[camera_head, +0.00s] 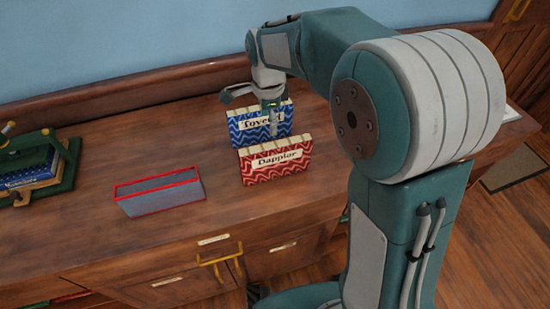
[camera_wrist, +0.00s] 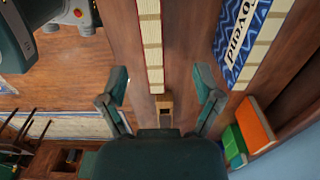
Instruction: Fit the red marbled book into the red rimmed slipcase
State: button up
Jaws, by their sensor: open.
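The red marbled book (camera_head: 275,164), with a zigzag cover and a cream label reading "Dapplor", stands upright on the wooden counter. Its cream page edge (camera_wrist: 149,45) shows in the wrist view, between the lines of my two fingers. The red rimmed slipcase (camera_head: 160,203) is a grey box with its open side up, left of the red book and apart from it. My gripper (camera_head: 271,118) is open and empty, above the books; its spread fingers also show in the wrist view (camera_wrist: 161,78). Its exact height above the red book is hard to tell.
A blue zigzag book (camera_head: 248,124) stands close behind the red one, and shows at right in the wrist view (camera_wrist: 240,35). A green stand (camera_head: 68,160) holding a blue book is at the far left. The counter between slipcase and red book is clear.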

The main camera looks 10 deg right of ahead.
aim_at(276, 144)
jog(key=f, duration=0.2)
jog(key=d+f, duration=0.1)
jog(key=f, duration=0.1)
jog(key=shift+s+f, duration=0.1)
jog(key=shift+f, duration=0.05)
jog(key=f, duration=0.5)
jog(key=shift+s+d, duration=0.2)
jog(key=shift+s, duration=0.05)
jog(key=shift+d, duration=0.1)
grip_shut()
